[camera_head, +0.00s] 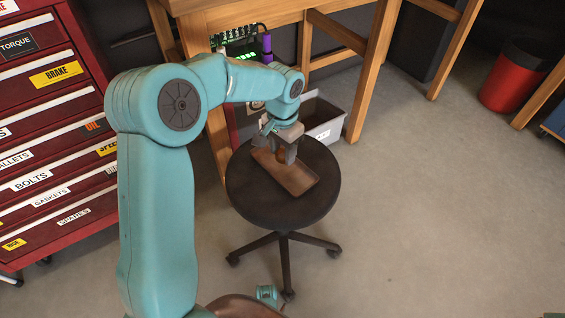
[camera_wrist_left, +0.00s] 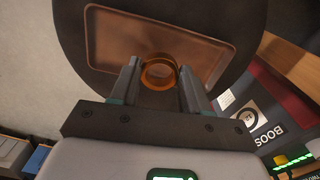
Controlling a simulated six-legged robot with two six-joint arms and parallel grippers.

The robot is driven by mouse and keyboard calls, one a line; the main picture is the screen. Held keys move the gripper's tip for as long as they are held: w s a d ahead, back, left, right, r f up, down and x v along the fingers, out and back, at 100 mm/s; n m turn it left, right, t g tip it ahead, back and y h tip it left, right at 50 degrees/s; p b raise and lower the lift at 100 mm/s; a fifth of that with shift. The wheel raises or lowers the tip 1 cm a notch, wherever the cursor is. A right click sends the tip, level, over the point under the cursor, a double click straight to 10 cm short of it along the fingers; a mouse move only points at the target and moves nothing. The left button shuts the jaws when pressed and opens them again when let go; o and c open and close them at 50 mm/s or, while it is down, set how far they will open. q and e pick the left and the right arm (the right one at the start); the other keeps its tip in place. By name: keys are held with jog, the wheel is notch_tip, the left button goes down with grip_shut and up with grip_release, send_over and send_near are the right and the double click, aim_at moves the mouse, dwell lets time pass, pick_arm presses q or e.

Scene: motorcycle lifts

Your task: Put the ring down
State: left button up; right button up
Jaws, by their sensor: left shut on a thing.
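An orange-brown, see-through ring (camera_wrist_left: 174,72) is between the fingers of my left gripper (camera_wrist_left: 160,82) in the left wrist view. The gripper is shut on it. In the head view my left gripper (camera_head: 283,152) points down over a shallow brown tray (camera_head: 298,181), with the ring partly hidden by the fingers. The tray lies on the dark round seat of a stool (camera_head: 245,195). The tray also shows in the left wrist view (camera_wrist_left: 115,40). I cannot tell whether the ring touches the tray.
A red tool cabinet (camera_head: 60,140) stands at the left. A wooden bench (camera_head: 219,135) and a grey bin (camera_head: 325,122) are behind the stool. A red bin (camera_head: 505,85) stands at the far right. The floor right of the stool is clear.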

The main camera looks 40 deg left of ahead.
aim_at(283, 169)
pick_arm(q)
notch_tip(283, 169, down, 4)
jog(key=shift+f+b, duration=0.2)
jog(key=shift+b, duration=0.35)
jog(key=shift+f, duration=0.2)
jog(key=o, duration=1.1)
notch_tip(283, 169, up, 12)
jog(key=p, duration=0.4)
jog(key=shift+r, duration=0.2)
jog(key=shift+s, duration=0.1)
